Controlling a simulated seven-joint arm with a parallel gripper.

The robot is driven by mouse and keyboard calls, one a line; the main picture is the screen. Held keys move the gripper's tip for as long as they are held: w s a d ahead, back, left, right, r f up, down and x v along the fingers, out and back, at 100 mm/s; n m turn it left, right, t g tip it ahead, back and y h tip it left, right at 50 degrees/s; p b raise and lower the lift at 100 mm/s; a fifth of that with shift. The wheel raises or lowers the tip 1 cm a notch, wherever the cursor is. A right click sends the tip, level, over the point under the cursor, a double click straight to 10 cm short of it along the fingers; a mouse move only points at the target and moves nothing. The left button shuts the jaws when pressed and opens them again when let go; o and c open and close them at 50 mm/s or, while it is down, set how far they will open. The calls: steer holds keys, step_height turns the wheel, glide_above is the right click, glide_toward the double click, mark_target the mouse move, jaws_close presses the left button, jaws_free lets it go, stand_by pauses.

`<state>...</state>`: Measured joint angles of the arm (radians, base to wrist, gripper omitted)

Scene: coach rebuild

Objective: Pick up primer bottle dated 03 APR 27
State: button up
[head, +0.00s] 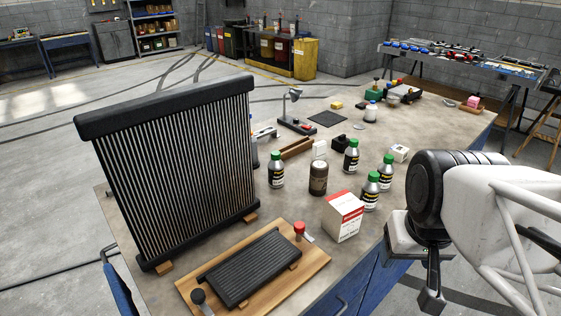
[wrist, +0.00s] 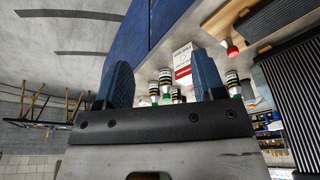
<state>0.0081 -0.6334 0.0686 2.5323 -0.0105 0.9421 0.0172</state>
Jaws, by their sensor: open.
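Several dark-labelled bottles with green caps stand upright on the workbench. In the head view one is at the left (head: 276,172), one at the back (head: 351,159), one at the right (head: 386,175) and one in front of it (head: 371,193). The labels are too small to read, so I cannot tell which is dated 03 APR 27. My gripper (wrist: 163,80) is open and empty, off the bench's right edge. In the wrist view some bottles (wrist: 232,84) show beyond and between its blue fingers, apart from them.
A red-and-white box (head: 342,217) stands in front of the bottles, and a brown jar (head: 318,178) stands among them. A tall radiator (head: 175,170) and a wooden board (head: 255,275) with a black finned part occupy the left and front. A small white box (head: 398,153) stands behind the right bottle.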

steer(key=m+t+y, duration=0.3)
steer(key=m+y, duration=1.1)
steer(key=m, duration=0.8)
glide_above(279, 153)
step_height(279, 153, down, 4)
steer(key=shift+f, duration=1.75)
